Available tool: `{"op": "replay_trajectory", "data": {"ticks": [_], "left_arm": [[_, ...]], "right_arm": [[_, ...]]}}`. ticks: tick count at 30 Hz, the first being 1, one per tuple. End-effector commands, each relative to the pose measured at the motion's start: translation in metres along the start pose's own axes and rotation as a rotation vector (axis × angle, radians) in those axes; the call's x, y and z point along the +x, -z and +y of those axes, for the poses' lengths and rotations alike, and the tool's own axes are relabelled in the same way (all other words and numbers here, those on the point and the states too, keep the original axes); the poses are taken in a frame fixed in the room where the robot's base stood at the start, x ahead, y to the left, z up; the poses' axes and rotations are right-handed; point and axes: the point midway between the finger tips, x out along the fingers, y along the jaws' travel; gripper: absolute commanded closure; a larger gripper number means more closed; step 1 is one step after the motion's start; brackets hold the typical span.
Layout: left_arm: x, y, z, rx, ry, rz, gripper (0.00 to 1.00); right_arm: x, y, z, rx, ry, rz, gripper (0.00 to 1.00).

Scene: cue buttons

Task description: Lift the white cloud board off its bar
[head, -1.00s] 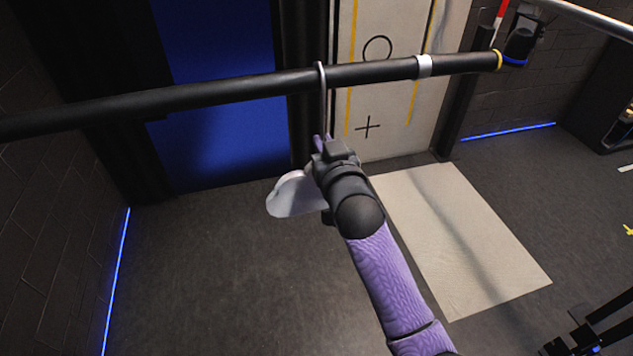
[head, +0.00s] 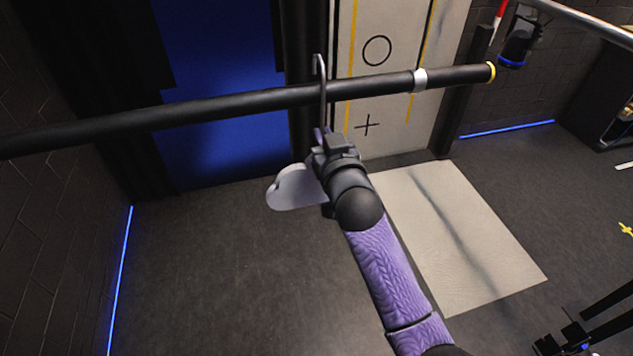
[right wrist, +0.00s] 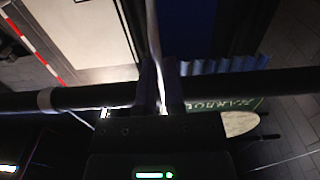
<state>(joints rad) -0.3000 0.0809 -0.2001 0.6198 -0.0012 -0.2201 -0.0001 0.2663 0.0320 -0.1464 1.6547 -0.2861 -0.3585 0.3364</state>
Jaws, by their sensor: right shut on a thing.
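The white cloud board (head: 297,188) hangs by a thin metal hook (head: 321,66), left of and partly hidden by my right gripper. My right gripper (head: 321,138) is shut on the hook's shank just below the black bar (head: 230,102). The hook's bend stands above the bar with a gap under it. The shank passes in front of the bar; I cannot tell whether the hook's tip is clear behind it. In the right wrist view the shank (right wrist: 153,35) runs up from between the fingers, past the bar (right wrist: 75,97).
The bar has a silver collar (head: 420,80) and a yellow-ringed right end near a black and blue fitting (head: 516,48). A pale panel (head: 375,80) stands behind it. A beige mat (head: 455,235) lies on the floor at right. The floor at left is clear.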

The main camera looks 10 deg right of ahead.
Motion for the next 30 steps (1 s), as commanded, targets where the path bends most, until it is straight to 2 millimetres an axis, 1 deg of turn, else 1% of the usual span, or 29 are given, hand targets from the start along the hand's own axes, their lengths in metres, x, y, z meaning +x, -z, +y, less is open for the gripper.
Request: {"op": "replay_trajectory", "data": {"ticks": [1, 4, 14, 23, 30], "left_arm": [[-0.007, 0.001, 0.0, 0.0, 0.0, 0.001, 0.06], [-0.012, 0.001, 0.0, 0.0, 0.0, 0.001, 0.06], [-0.013, 0.002, 0.0, -0.002, 0.0, 0.001, 0.06], [-0.03, 0.004, 0.0, -0.002, -0.001, 0.003, 0.06], [-0.044, 0.005, 0.0, -0.002, -0.001, 0.003, 0.06]], "right_arm": [[0.0, 0.008, 0.0, 0.0, 0.0, 0.003, 1.0], [0.0, 0.013, 0.0, 0.001, 0.0, 0.003, 1.0], [-0.001, 0.012, 0.0, 0.001, 0.001, 0.003, 1.0], [-0.027, 0.014, 0.0, 0.003, 0.0, 0.001, 1.0], [-0.052, 0.014, 0.0, 0.002, 0.001, 0.002, 1.0]]}}
